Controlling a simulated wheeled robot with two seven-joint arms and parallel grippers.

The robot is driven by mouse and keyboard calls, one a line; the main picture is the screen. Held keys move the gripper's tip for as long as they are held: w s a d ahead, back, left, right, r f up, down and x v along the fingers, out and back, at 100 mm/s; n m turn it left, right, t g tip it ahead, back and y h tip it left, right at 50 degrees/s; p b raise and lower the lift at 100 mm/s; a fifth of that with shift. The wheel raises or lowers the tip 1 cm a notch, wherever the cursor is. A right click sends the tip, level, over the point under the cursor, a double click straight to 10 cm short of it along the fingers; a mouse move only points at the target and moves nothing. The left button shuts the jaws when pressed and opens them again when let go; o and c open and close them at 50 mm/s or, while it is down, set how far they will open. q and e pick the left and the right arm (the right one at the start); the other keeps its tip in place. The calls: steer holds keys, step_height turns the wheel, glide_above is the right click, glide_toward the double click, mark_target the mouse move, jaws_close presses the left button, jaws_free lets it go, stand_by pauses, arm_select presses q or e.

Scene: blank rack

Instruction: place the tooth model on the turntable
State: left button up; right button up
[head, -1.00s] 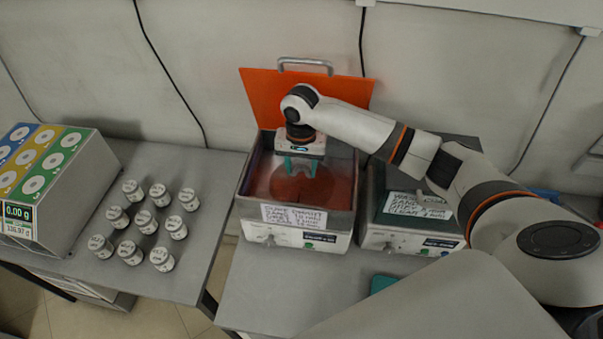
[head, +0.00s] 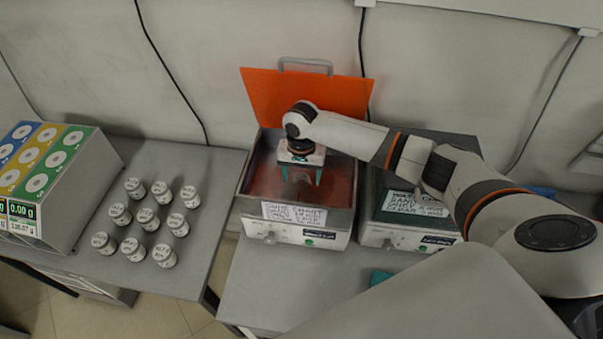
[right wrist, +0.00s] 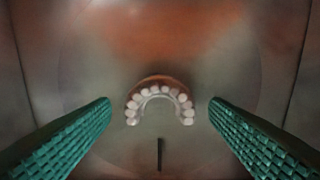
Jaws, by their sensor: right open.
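My right gripper (head: 301,176) hangs inside a grey metal box with a raised orange lid (head: 310,100). Its green fingers are apart and empty. In the right wrist view the tooth model (right wrist: 160,85), a horseshoe of whitish teeth on a reddish-brown gum, lies midway between the fingertips, touching neither. It appears to rest on a broad round disc, the turntable (right wrist: 225,65), with a dark short slot or mark below the model. In the head view the tooth model cannot be made out. My left gripper is not in view.
A second box unit (head: 410,205) with a handwritten label stands close on the right, under my right arm. Several white-lidded jars (head: 148,219) stand on the left table beside a colored dispenser box (head: 60,170). The box walls (head: 245,185) surround my gripper closely.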

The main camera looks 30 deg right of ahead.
step_height(320, 180, up, 8)
steer(key=b, duration=0.1)
steer(key=shift+b, duration=0.3)
steer(key=shift+f, duration=0.15)
stand_by(0.4)
